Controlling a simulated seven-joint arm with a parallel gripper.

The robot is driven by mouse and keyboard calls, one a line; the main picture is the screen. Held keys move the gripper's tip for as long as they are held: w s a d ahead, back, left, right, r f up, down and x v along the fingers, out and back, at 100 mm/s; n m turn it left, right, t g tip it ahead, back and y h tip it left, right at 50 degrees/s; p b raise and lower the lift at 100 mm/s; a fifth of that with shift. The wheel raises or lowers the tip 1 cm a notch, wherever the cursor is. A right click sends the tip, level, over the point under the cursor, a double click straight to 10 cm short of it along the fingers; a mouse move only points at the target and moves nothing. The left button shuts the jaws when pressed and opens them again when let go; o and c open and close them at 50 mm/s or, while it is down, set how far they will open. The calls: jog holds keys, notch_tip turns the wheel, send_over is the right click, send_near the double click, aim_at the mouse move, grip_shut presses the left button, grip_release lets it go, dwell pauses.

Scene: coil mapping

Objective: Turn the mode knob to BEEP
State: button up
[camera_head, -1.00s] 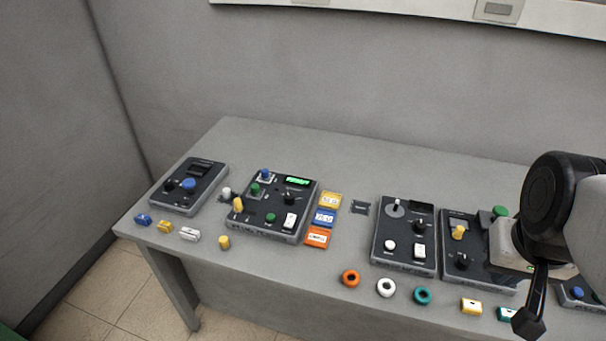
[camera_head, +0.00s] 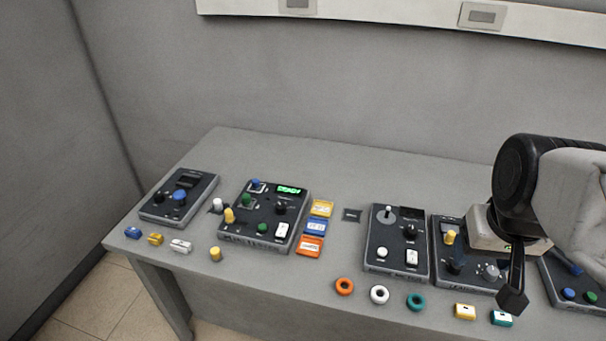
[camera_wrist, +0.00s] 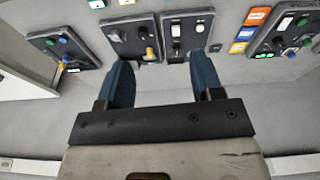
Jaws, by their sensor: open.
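The labels are too small to read, so I cannot tell which knob is the mode knob or where BEEP is. Dark round knobs show in the head view: one on the display panel (camera_head: 280,208), one on the middle panel (camera_head: 410,231), and one on the panel beside my gripper (camera_head: 455,267). That last panel also has a grey knob (camera_head: 490,271). My gripper (camera_head: 512,296) hangs above the right part of the table, apart from the panels. In the wrist view, its two blue fingers (camera_wrist: 162,66) are spread with nothing between them.
A left panel (camera_head: 150,209), orange, blue and yellow cards (camera_head: 315,227), and a right panel (camera_head: 562,275) share the table. Orange (camera_head: 344,286), white (camera_head: 379,294) and teal (camera_head: 415,301) rings lie along the front. The back strip of table (camera_head: 300,150) is clear.

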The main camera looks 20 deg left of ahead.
jog(key=w+a+n, duration=0.4)
jog(key=w+a, duration=0.3)
jog(key=w, duration=0.4)
jog(key=n+g, duration=0.2)
jog(key=n, duration=0.8)
send_over(281, 205)
notch_tip(281, 205, down, 19)
jog(key=shift+f, duration=0.1)
jog(key=shift+f, duration=0.1)
jog(key=shift+f, duration=3.8)
